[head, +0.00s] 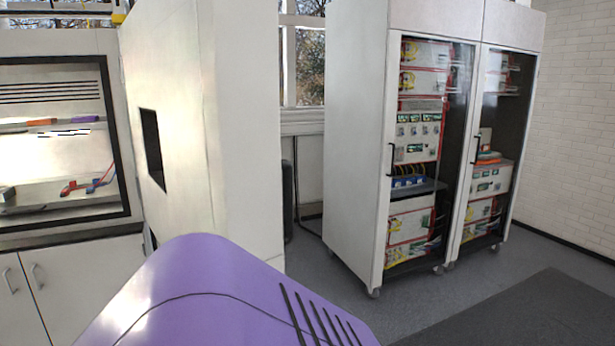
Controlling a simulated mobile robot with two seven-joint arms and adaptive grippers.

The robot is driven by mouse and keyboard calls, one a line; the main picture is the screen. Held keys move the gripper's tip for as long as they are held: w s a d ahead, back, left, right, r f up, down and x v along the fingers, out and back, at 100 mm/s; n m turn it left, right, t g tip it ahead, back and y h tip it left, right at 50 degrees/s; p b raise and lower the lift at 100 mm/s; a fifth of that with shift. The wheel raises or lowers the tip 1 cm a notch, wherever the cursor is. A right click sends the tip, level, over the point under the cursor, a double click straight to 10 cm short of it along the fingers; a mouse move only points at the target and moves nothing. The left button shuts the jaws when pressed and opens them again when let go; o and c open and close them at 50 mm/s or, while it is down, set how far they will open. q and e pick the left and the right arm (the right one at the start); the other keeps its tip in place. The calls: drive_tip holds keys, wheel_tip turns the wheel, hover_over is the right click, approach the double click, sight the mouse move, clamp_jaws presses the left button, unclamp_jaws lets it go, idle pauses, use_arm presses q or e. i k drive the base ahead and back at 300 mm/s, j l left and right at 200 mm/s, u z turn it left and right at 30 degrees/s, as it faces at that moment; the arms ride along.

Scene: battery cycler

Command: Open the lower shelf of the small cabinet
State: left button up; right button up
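I cannot tell which piece of furniture is the small cabinet, and no lower shelf stands out clearly. A low white cupboard (95,285) at the far left has two shut doors with metal handles, under a glass-fronted enclosure. Two tall white cabinets stand at the right of centre: the left one (358,150) and the right one (507,175). Their dark glass doors with black handles look shut, with equipment on the shelves inside. Neither of my grippers is in view.
A tall white housing (245,130) with a dark rectangular opening stands left of centre. A window (303,60) is behind it. Grey floor (340,300) is clear in front of the tall cabinets, with a dark mat (535,315) at lower right. A white brick wall (575,120) closes the right side.

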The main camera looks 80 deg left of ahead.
sight(41, 194)
drive_tip(key=k+z, duration=0.45)
drive_tip(key=k+l+z, duration=0.1)
drive_tip(key=k+z, duration=0.3)
drive_tip(key=k+j+z, duration=0.1)
drive_tip(key=k+z, duration=0.35)
drive_tip(key=k+l+z, duration=0.1)
drive_tip(key=k+z, duration=0.3)
drive_tip(key=k+j+u, duration=0.1)
drive_tip(key=u, duration=0.35)
drive_tip(key=k+j+u, duration=0.15)
drive_tip(key=u, duration=0.3)
drive_tip(key=k+j+u, duration=0.2)
drive_tip(key=u, duration=0.7)
drive_tip(key=j+u, duration=0.1)
drive_tip(key=u, duration=0.3)
drive_tip(key=j+u, duration=0.1)
drive_tip(key=u, duration=0.8)
